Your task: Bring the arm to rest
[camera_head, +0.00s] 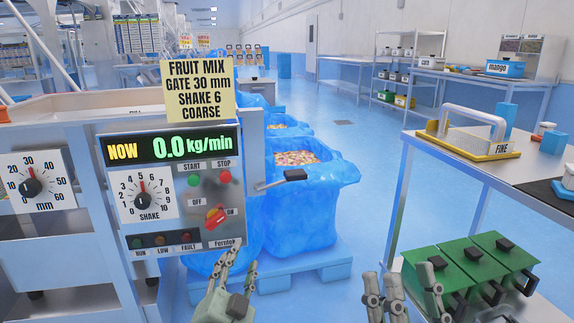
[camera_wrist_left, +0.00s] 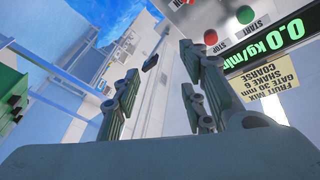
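My left gripper (camera_head: 238,268) is open and empty, low in front of the feeder's control panel (camera_head: 160,185). In the left wrist view its fingers (camera_wrist_left: 163,75) stand apart with nothing between them. My right gripper (camera_head: 400,282) is open at the bottom, left of the green boxes, and looks empty. The panel's display (camera_head: 168,147) reads 0.0 kg/min. The panel has a green start button (camera_head: 194,180), a red stop button (camera_head: 225,176) and a red switch (camera_head: 215,217). The left gripper appears apart from the panel.
A yellow note (camera_head: 200,88) stands above the display. A black-tipped lever (camera_head: 294,175) juts right from the machine. Blue-lined bins (camera_head: 318,190) stand on a pallet behind the left gripper. A metal table (camera_head: 435,145) and green boxes (camera_head: 450,277) are at right. Open floor lies between.

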